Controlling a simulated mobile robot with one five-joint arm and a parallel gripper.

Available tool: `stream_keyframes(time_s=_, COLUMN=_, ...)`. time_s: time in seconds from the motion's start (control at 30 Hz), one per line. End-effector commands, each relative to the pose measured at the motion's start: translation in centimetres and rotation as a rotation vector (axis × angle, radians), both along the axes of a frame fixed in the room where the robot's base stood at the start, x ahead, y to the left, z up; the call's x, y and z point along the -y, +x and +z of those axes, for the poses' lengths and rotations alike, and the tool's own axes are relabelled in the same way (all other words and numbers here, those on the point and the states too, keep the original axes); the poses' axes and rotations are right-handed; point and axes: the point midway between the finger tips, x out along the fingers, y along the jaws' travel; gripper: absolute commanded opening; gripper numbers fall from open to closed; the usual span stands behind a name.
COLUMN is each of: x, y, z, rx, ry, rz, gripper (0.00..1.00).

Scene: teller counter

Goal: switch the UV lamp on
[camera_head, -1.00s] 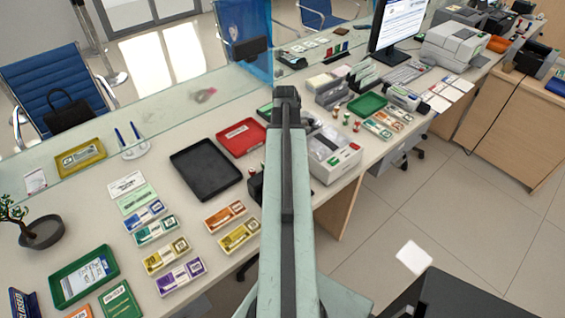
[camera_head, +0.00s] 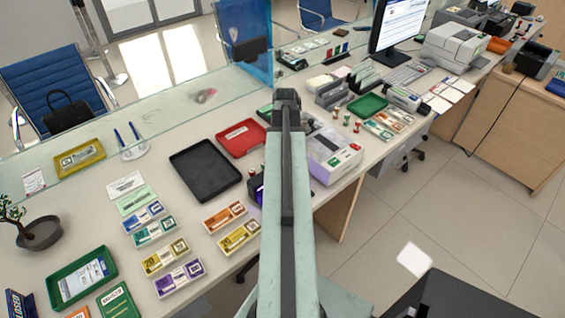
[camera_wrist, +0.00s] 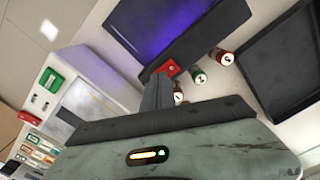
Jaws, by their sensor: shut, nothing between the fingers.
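The UV lamp (camera_wrist: 185,28) is a dark unit at the top of the wrist view, with a violet glow under it. Part of it and its glow also show in the head view (camera_head: 257,190), left of my arm. A small red switch (camera_wrist: 171,68) sits at the lamp's near edge. My gripper (camera_wrist: 158,88) is shut and empty, its tip right beside the red switch; I cannot tell whether they touch. My arm hides the gripper in the head view.
Several small stamps (camera_wrist: 199,76) stand close to the right of my fingers. A black tray (camera_head: 205,170) lies left of the lamp. A white machine (camera_head: 333,155) stands to its right. Banknote bundles (camera_head: 240,235) lie in front of the tray.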

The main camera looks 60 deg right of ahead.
Motion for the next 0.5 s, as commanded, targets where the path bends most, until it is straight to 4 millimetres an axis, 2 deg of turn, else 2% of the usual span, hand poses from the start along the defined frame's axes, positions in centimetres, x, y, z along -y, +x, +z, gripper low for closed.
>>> stream_keyframes(time_s=0.5, x=0.0, y=0.0, z=5.2, rx=0.000, ry=0.000, rz=0.000, gripper=0.00)
